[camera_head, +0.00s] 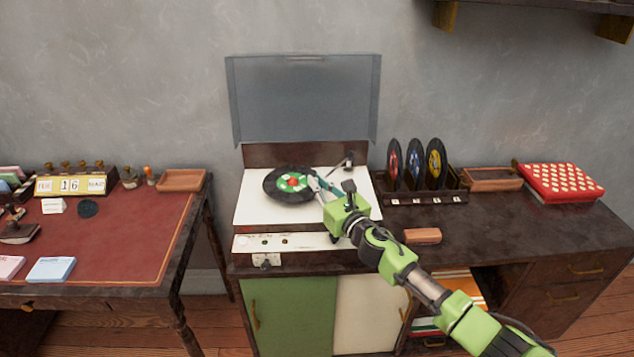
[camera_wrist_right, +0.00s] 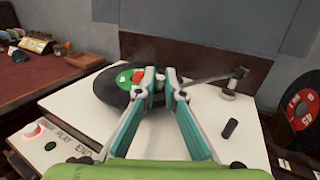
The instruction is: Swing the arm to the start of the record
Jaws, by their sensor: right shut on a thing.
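The black record (camera_head: 290,184) with a green and red label lies on the white turntable (camera_head: 248,210), whose lid (camera_head: 305,98) is up. In the right wrist view the record (camera_wrist_right: 104,88) is partly hidden behind my fingers. The tone arm (camera_wrist_right: 207,79) runs from its pivot (camera_wrist_right: 236,80) at the back right to my fingers. My right gripper (camera_head: 318,185) is shut on the tone arm's head end. In the right wrist view the fingertips (camera_wrist_right: 160,76) are over the record's right part. Whether the needle touches the record is hidden. My left gripper is not in view.
A rack (camera_head: 425,196) with several upright records stands right of the turntable. A brown brush-like block (camera_head: 422,236) lies in front of the rack. A red dotted box (camera_head: 561,182) is at the far right. A red-topped desk (camera_head: 120,235) stands left, beyond a gap.

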